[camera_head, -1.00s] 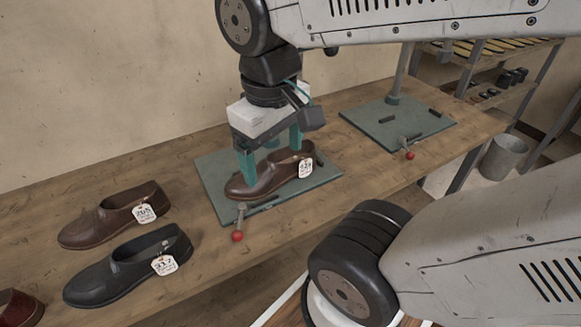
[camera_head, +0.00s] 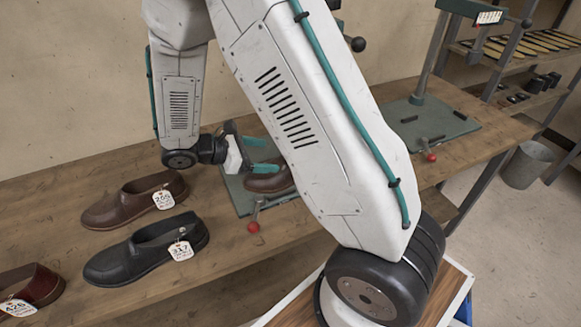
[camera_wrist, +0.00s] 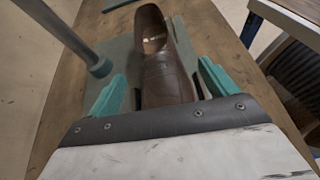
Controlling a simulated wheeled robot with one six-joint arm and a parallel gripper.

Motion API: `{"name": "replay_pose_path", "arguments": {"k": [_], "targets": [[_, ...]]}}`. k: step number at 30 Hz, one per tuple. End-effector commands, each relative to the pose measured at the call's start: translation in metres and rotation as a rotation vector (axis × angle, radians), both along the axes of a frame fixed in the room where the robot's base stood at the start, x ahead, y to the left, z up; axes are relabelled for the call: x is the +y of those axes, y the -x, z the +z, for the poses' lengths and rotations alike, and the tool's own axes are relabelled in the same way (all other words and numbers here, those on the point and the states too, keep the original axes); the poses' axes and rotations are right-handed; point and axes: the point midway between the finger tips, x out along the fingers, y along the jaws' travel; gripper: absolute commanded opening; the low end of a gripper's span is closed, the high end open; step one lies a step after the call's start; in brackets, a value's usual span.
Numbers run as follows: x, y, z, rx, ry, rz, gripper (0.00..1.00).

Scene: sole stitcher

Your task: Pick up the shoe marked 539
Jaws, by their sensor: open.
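A brown shoe (camera_head: 268,184) lies on the grey-green plate (camera_head: 243,195) in the middle of the bench. Much of it is hidden behind my arm in the head view, and its tag does not show now, so I cannot read its number. In the wrist view the same shoe (camera_wrist: 168,75) lies with its opening away from me and its toe near the palm. My gripper (camera_wrist: 162,68) is open, with one teal finger on each side of the shoe. In the head view my gripper (camera_head: 272,155) comes at the shoe from the left.
A brown shoe (camera_head: 130,205) tagged 205, a black shoe (camera_head: 145,255) tagged 317 and a reddish shoe (camera_head: 40,290) stand on the bench at left. A metal post (camera_wrist: 75,40) rises close by the left finger. A red-knobbed lever (camera_head: 253,226) stands before the plate.

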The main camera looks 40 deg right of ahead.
Motion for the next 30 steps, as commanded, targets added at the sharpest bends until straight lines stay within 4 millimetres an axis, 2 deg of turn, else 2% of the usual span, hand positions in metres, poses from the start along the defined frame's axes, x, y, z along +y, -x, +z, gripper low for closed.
{"name": "replay_pose_path", "arguments": {"k": [2, 7, 22, 30], "targets": [[0.0, -0.005, -0.011, 0.032, 0.016, 0.03, 0.85], [-0.009, -0.005, -0.02, 0.054, 0.028, 0.051, 0.85], [-0.067, 0.016, -0.038, 0.051, 0.027, 0.048, 0.85], [-0.071, 0.016, -0.04, 0.05, 0.025, 0.05, 0.85]]}}
